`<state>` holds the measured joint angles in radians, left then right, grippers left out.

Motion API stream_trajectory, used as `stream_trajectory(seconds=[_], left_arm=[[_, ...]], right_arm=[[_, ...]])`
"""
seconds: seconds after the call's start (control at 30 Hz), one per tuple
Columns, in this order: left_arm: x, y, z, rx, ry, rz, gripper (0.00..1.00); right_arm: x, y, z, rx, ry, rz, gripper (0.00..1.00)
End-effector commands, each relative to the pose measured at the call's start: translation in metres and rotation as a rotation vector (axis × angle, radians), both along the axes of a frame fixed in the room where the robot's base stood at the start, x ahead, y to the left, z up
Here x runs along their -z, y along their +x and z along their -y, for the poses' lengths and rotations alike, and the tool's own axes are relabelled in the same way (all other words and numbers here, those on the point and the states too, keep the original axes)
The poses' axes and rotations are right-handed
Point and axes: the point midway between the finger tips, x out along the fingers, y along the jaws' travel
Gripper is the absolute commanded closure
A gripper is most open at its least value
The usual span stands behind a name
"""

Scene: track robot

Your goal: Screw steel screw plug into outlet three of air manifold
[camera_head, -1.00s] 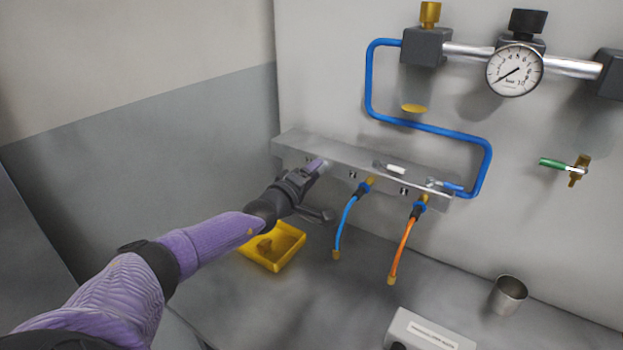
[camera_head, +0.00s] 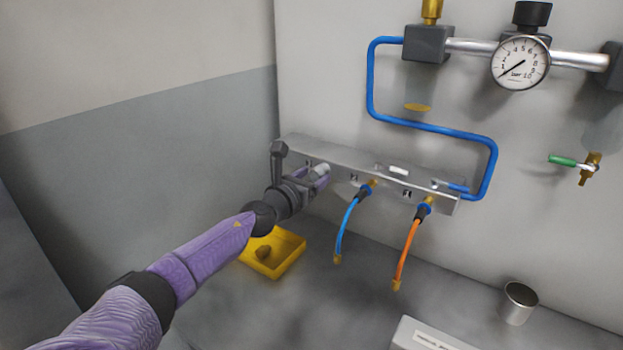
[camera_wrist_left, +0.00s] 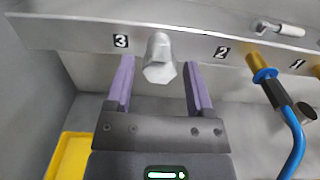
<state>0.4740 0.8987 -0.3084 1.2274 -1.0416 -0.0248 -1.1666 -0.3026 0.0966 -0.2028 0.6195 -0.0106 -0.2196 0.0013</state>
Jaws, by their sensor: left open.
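The steel screw plug (camera_wrist_left: 160,58) is a grey hex-headed piece on the front face of the air manifold (camera_head: 345,154). In the left wrist view it sits just right of the label 3 (camera_wrist_left: 121,41), at outlet three; how deep it is seated cannot be told. My left gripper (camera_head: 316,177) is at the manifold. In the left wrist view its two purple fingers (camera_wrist_left: 159,86) stand open on either side of the plug, with visible gaps. My right gripper is not in view.
A blue hose (camera_head: 347,225) hangs from outlet two, close right of my left gripper. An orange hose (camera_head: 407,250) hangs from outlet one. A yellow tray (camera_head: 281,262) with a small brown object lies below. A metal cup (camera_head: 518,303) stands at the right.

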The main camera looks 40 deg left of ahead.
Motion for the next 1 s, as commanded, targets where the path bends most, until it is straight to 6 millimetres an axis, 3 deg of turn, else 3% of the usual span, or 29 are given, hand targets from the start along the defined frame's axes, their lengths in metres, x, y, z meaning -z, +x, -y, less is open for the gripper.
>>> stream_trajectory(seconds=[0.17, 0.4, 0.5, 0.6, 1.0], left_arm=[[0.000, 0.000, 0.000, 0.000, -0.016, 0.001, 0.32], [-0.004, 0.000, 0.000, -0.001, -0.789, 0.088, 0.32], [-0.002, 0.000, 0.000, -0.001, -0.970, 0.108, 0.32], [-0.001, 0.000, -0.001, -0.001, -1.035, 0.116, 0.32], [0.000, 0.000, 0.000, 0.000, -1.031, 0.114, 0.32]], right_arm=[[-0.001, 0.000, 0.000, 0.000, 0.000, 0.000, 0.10], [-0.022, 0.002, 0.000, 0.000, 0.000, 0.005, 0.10], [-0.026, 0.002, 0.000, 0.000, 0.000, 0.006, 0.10], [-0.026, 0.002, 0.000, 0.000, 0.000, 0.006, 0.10], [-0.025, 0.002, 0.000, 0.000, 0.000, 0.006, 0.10]])
